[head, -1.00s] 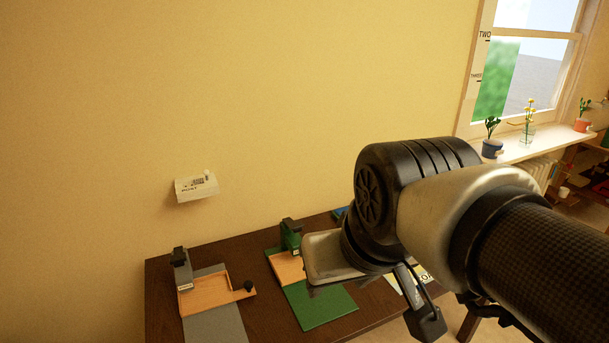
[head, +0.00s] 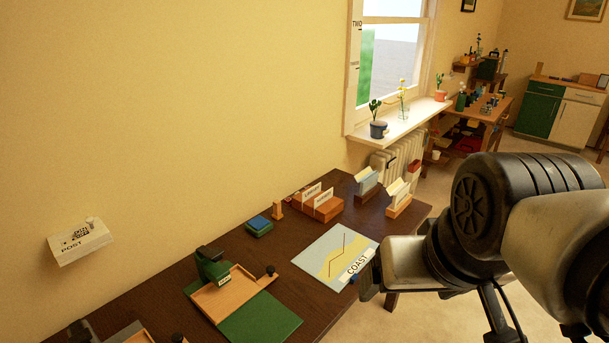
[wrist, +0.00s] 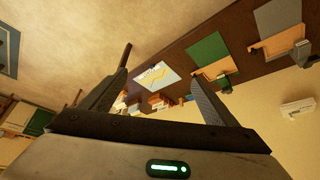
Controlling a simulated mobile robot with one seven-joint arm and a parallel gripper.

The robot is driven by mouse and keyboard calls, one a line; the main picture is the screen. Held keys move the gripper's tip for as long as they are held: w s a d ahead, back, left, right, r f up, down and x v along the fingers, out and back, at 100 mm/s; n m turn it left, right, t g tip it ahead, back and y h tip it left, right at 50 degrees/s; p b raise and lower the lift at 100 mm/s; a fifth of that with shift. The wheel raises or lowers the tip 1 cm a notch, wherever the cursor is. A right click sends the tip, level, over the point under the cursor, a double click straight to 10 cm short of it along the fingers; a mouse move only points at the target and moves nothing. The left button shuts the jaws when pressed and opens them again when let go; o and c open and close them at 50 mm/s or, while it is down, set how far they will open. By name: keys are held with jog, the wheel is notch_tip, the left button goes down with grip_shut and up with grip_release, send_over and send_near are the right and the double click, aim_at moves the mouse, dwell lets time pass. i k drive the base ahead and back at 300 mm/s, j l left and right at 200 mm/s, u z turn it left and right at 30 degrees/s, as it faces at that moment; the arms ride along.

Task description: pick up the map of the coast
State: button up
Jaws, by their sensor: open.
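The map of the coast (head: 325,257) lies flat on the dark desk near its front edge. It is a pale blue sheet with a yellow shape, red lines and a white label reading COAST (head: 357,265). In the wrist view the map (wrist: 152,78) shows beyond and between the fingers, some way off. My gripper (wrist: 170,75) is open and empty in the wrist view. In the head view my gripper's fingers are mostly hidden, and its housing is just right of the map.
On the desk (head: 318,308) stand a green stapler-like device with a wooden tray (head: 232,292), a blue-topped pad (head: 258,226), a wooden card box (head: 322,208) and two card holders (head: 398,200). A white POST box (head: 80,241) is on the wall. Potted plants (head: 378,130) stand on the windowsill.

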aim_at(336, 259)
jog(key=l+u, duration=0.4)
jog(key=k+u, duration=0.15)
jog(key=u, duration=4.05)
jog(key=z, duration=4.4)
jog(key=i+l, duration=0.65)
